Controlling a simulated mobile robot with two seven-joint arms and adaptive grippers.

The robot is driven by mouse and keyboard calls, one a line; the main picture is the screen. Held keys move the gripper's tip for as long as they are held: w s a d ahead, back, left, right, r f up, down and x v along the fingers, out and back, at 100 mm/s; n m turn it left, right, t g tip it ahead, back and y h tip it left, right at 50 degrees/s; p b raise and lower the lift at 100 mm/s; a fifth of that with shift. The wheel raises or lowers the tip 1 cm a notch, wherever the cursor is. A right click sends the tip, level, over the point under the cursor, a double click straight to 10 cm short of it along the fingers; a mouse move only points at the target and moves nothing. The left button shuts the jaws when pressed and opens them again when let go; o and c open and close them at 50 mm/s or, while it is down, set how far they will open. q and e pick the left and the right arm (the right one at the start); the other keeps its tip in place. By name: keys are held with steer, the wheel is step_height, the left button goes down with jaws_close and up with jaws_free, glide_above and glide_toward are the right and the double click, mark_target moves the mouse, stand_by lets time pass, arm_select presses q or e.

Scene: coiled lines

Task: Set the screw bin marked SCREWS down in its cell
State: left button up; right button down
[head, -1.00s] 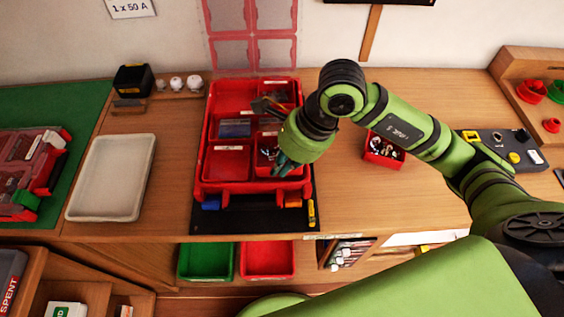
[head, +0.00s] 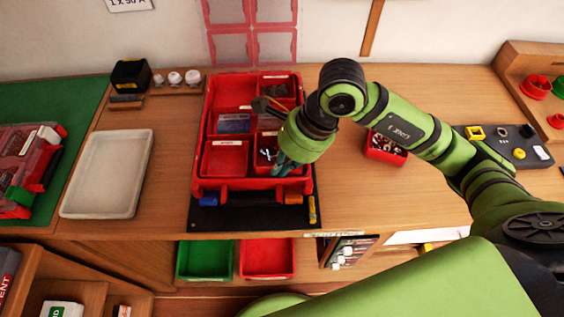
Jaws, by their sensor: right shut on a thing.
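The red organizer case (head: 198,150) lies open on the bench, divided into several cells. My right gripper (head: 284,166) reaches down over its lower right cell, jaws shut. A small red bin with small dark and pale pieces (head: 266,153) shows beside the fingers, at that cell; the gripper appears shut on it. The bin is partly hidden by my wrist, so I cannot read its label or tell whether it rests on the cell floor. My left gripper is not in view.
Another red bin of small parts (head: 386,147) stands right of the case, beneath my forearm. An empty pale tray (head: 107,174) lies to the left. A black mat (head: 250,217) lies at the case's front. Green (head: 205,259) and red (head: 267,258) bins sit below.

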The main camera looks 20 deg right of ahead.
steer(key=shift+f, duration=0.15)
steer(key=c, duration=1.3)
jaws_free()
steer(key=shift+c, duration=0.2)
steer(key=shift+d+r, duration=0.1)
steer(key=shift+r, duration=0.15)
steer(key=v, duration=1.1)
steer(key=shift+r, duration=0.3)
